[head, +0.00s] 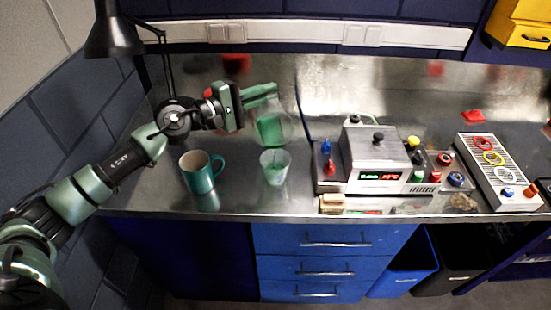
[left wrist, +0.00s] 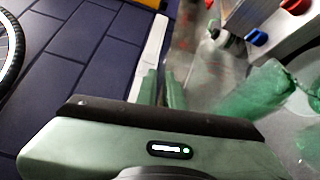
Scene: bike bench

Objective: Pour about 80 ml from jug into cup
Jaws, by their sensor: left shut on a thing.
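A clear jug (head: 284,127) holds green liquid and hangs tilted just behind and above a clear cup (head: 275,168). My left gripper (head: 262,94) is shut on the jug at its upper part; the exact grip is hard to see. The clear cup stands upright near the bench's front edge, with some green showing in it. I cannot tell whether a stream runs between jug and cup. In the left wrist view the gripper's fingers (left wrist: 162,90) show beside the jug's green liquid (left wrist: 250,102). My right gripper is not in view.
A teal mug (head: 197,174) stands left of the cup, under my left arm. A metal device with knobs (head: 375,155) stands to the right, and a panel with coloured rings (head: 497,172) beyond it. A black lamp (head: 112,35) is at the back left.

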